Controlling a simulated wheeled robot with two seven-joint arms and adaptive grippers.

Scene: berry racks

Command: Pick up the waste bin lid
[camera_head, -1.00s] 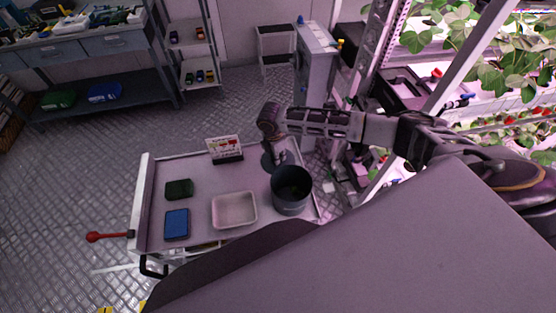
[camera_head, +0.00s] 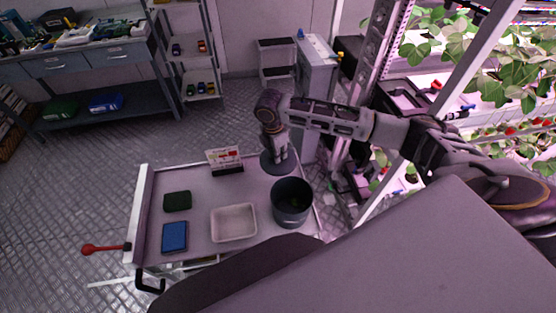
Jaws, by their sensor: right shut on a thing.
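The waste bin lid (camera_head: 268,168) is a dark round disc just behind the bin, at the back right of the trolley. My right gripper (camera_head: 278,157) points down over its middle and is shut on it. The fingers partly hide the lid. I cannot tell whether the lid touches the trolley top or is slightly above it. The waste bin (camera_head: 291,212) is a dark open cylinder, upright on the trolley, with something greenish inside. My left gripper is not in view.
The trolley (camera_head: 195,203) also holds a white tray (camera_head: 233,236), a blue box (camera_head: 174,237), a dark green box (camera_head: 177,201) and a small sign stand (camera_head: 224,160). Plant racks (camera_head: 470,100) stand on the right. A grey cabinet (camera_head: 315,75) stands behind the lid.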

